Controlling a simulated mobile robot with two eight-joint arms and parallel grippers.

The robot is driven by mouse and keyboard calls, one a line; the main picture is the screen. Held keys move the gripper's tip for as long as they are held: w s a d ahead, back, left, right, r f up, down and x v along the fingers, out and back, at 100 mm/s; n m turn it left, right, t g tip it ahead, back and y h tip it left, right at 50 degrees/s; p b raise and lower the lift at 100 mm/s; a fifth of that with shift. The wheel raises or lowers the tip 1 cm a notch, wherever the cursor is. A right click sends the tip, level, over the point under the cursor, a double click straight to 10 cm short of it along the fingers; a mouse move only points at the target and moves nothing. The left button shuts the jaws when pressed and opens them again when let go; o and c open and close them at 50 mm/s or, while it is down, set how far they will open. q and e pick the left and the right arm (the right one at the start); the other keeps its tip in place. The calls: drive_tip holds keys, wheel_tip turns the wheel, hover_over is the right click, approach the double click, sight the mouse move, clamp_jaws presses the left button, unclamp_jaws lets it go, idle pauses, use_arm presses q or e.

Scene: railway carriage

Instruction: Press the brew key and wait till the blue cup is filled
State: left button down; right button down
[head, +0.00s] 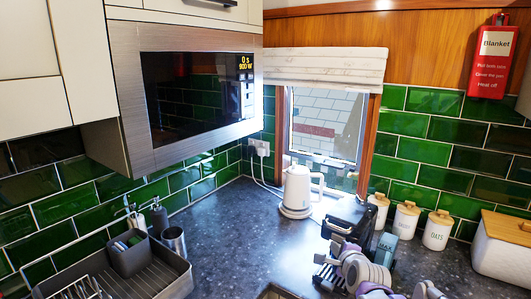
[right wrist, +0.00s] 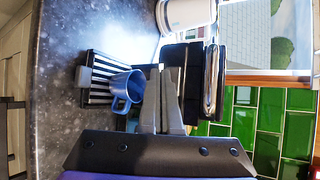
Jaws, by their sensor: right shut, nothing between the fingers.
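The black coffee machine (head: 352,212) stands on the counter right of the kettle, partly hidden by my right arm. In the right wrist view, turned on its side, its black body (right wrist: 192,70) has a chrome band. The blue cup (right wrist: 126,92) sits on the slatted drip tray (right wrist: 100,68). What is inside the cup cannot be made out. My right gripper (right wrist: 160,72) is shut and empty, its fingertips close to the machine's front beside the cup. I cannot tell whether they touch it. The right gripper also shows in the head view (head: 338,243). The brew key is not discernible.
A white kettle (head: 297,192) stands left of the machine. Several white canisters, such as the oats one (head: 437,231), and a bread bin (head: 505,247) are to the right. A dish rack (head: 150,280) is at the left. The counter between (head: 225,240) is clear.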

drive_tip(key=shift+w, duration=0.1)
drive_tip(key=shift+w+d, duration=0.25)
drive_tip(key=shift+w, duration=0.05)
drive_tip(key=shift+w+d, duration=0.3)
idle(0.7)
drive_tip(key=shift+a, duration=0.1)
drive_tip(key=shift+s+a, duration=0.45)
drive_tip(key=shift+s, duration=0.3)
